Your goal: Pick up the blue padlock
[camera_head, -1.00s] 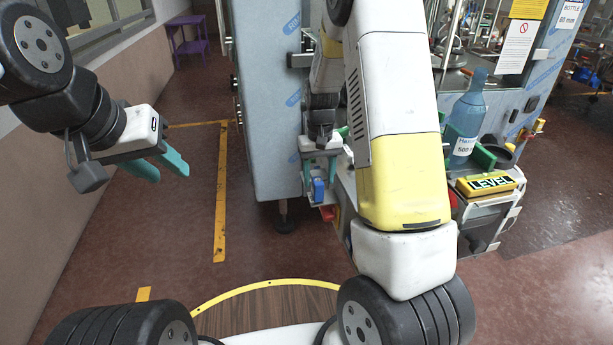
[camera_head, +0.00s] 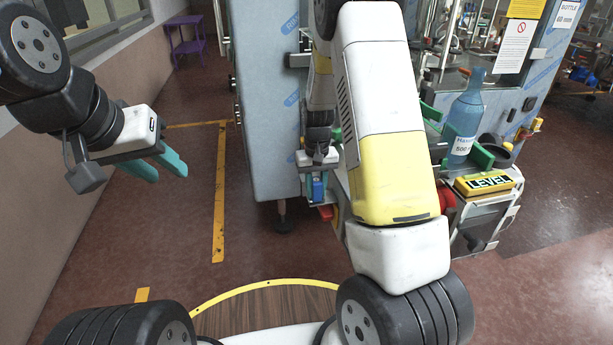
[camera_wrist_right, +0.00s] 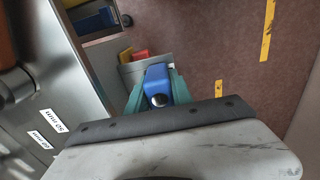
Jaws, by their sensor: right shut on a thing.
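The blue padlock (camera_head: 317,187) is small in the head view, at the edge of the machine. In the right wrist view the blue padlock (camera_wrist_right: 158,84) sits between the teal fingers, with a round silvery part facing the camera. My right gripper (camera_head: 317,178) is shut on it; the fingers touch both sides in the right wrist view (camera_wrist_right: 157,90). My left gripper (camera_head: 166,167) is open and empty, over the floor at the left, its two teal fingers apart.
The wrapped machine panel (camera_head: 266,100) stands left of my right gripper. Red and yellow pieces (camera_wrist_right: 132,54) lie near the padlock. Open floor (camera_head: 170,230) is at left.

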